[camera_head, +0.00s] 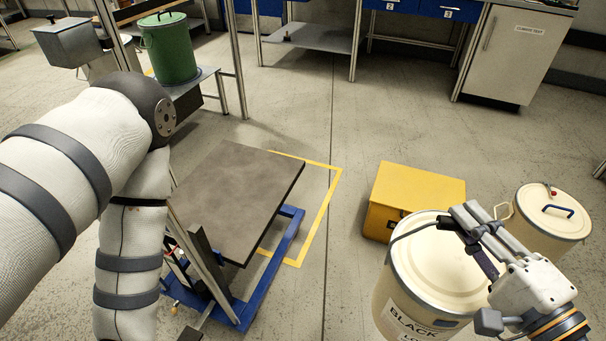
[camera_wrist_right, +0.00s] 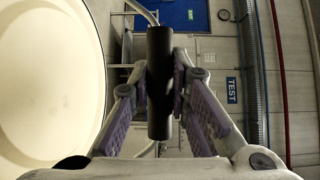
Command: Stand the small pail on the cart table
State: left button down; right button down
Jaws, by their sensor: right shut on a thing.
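The cream pail (camera_head: 435,265) with a pale lid and a label starting "BLACK" is at the lower right of the head view. It looks upright; its base is cut off, so I cannot tell how far it is from the floor. My right gripper (camera_head: 468,228) is above its lid, shut on the pail's dark handle grip (camera_wrist_right: 160,85), which stands between the fingers in the wrist view. The lid (camera_wrist_right: 50,80) fills the left of that view. The cart table (camera_head: 235,190) has a bare dark grey top on a blue frame, left of the pail. My left gripper is out of view.
A yellow box (camera_head: 418,190) stands on the floor behind the pail. Another cream container (camera_head: 550,215) with a blue lid handle is at the right. A green pail (camera_head: 170,50) stands on a stand at the back left. Open floor lies between cart and pail.

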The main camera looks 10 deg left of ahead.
aim_at(244, 172)
jog(key=i+u, duration=0.1)
jog(key=u, duration=0.3)
jog(key=i+u, duration=0.1)
jog(key=u, duration=0.35)
jog(key=l+u, duration=0.1)
jog(key=u, duration=0.3)
jog(key=i+l+u, duration=0.1)
jog(key=u, duration=0.3)
jog(key=i+l+u, duration=0.1)
jog(key=u, duration=0.3)
jog(key=i+j, duration=0.1)
jog(key=i, duration=0.25)
